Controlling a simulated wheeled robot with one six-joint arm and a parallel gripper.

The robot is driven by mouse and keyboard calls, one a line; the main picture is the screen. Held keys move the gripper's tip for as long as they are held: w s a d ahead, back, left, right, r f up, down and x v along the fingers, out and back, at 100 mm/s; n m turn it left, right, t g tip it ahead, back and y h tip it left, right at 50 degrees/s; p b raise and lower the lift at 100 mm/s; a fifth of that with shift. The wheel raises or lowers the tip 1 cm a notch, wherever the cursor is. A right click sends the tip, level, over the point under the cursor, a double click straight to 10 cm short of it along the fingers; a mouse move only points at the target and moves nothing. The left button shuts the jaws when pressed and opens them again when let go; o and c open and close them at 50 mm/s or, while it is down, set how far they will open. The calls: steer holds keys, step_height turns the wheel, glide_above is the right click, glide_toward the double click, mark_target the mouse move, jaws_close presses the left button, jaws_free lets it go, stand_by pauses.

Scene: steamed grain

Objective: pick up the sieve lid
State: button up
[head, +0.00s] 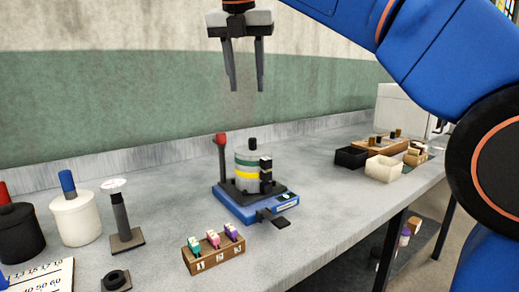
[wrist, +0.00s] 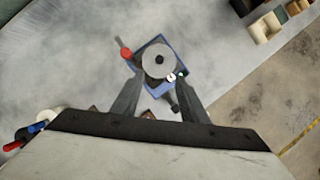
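The sieve lid (wrist: 150,66) shows in the wrist view as a round grey disc with a dark knob at its middle. In the head view it tops a short sieve stack (head: 246,172) with green and yellow bands, its dark knob (head: 252,144) standing upright. The stack sits on a blue base (head: 232,207) with a red-topped post at its left. My gripper (head: 246,84) is open and empty, pointing down well above the stack. In the wrist view the lid lies just beyond the fingertips, roughly centred between them.
A rack of coloured vials (head: 214,252) stands in front of the base. White (head: 75,218) and black (head: 20,236) jars and a stand (head: 122,222) are at the left. Black and cream boxes (head: 385,168) sit at the right. Bench room is free around the base.

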mark_target(253, 138)
steer(key=x, duration=1.5)
steer(key=shift+s+f, duration=0.1)
steer(key=shift+f, duration=0.35)
steer(key=shift+c, duration=0.6)
jaws_close()
